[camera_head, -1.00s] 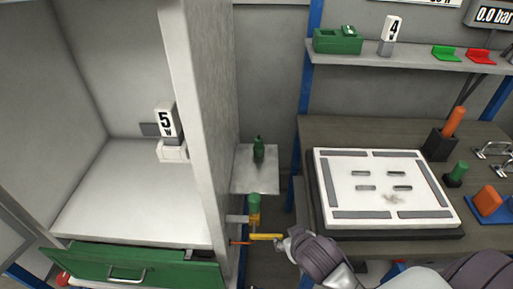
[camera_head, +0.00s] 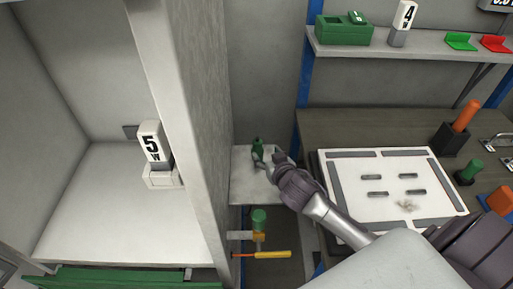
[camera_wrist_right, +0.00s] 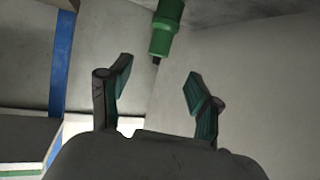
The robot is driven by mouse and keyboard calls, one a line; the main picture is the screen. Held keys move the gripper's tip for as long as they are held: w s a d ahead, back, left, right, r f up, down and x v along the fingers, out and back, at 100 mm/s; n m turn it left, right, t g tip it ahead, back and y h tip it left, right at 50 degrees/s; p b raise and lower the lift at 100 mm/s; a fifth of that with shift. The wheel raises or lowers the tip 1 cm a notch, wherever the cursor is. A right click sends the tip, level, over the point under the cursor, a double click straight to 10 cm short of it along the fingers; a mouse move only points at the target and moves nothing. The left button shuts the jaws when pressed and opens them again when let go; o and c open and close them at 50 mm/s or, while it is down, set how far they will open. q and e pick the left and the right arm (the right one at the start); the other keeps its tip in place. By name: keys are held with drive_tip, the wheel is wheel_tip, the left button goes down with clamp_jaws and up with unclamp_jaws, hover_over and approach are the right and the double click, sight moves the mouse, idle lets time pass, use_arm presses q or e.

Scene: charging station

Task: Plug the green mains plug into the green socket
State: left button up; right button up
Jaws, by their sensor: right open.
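A small green bottle-shaped thing (camera_head: 257,145) stands on the small grey shelf (camera_head: 243,192) between the cabinet and the workbench; I cannot tell whether it is the green mains plug. My right gripper (camera_head: 268,160) is beside it, open and empty. In the right wrist view the green thing (camera_wrist_right: 166,28) shows its narrow dark tip near the gap between the spread fingers (camera_wrist_right: 160,68), not held. I cannot make out a green socket for certain. A green box (camera_head: 342,31) stands on the upper shelf. My left gripper is out of view.
The cabinet wall (camera_head: 195,110) rises close to the left of the small shelf. Below hang a green-topped tool (camera_head: 259,221) and a yellow-handled one (camera_head: 268,255).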

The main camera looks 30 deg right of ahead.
sight(259, 146)
drive_tip(key=x, duration=0.4)
drive_tip(key=shift+w+f, duration=0.2)
drive_tip(key=shift+w, duration=0.1)
drive_tip(key=shift+w+d+f, duration=0.1)
drive_tip(key=shift+w+f, duration=0.05)
drive_tip(key=shift+w, duration=0.15)
drive_tip(key=shift+w+f, duration=0.15)
drive_tip(key=shift+w, duration=0.2)
drive_tip(key=x, duration=0.4)
drive_tip(key=shift+w+d+f+p, duration=0.1)
drive_tip(key=shift+w+f+p, duration=0.05)
drive_tip(key=shift+f+p, duration=0.2)
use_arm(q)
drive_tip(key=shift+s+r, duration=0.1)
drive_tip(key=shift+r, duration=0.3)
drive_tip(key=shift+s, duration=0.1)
use_arm(e)
drive_tip(key=shift+c, duration=0.2)
drive_tip(key=c, duration=1.1)
clamp_jaws()
drive_tip(key=shift+r, duration=0.15)
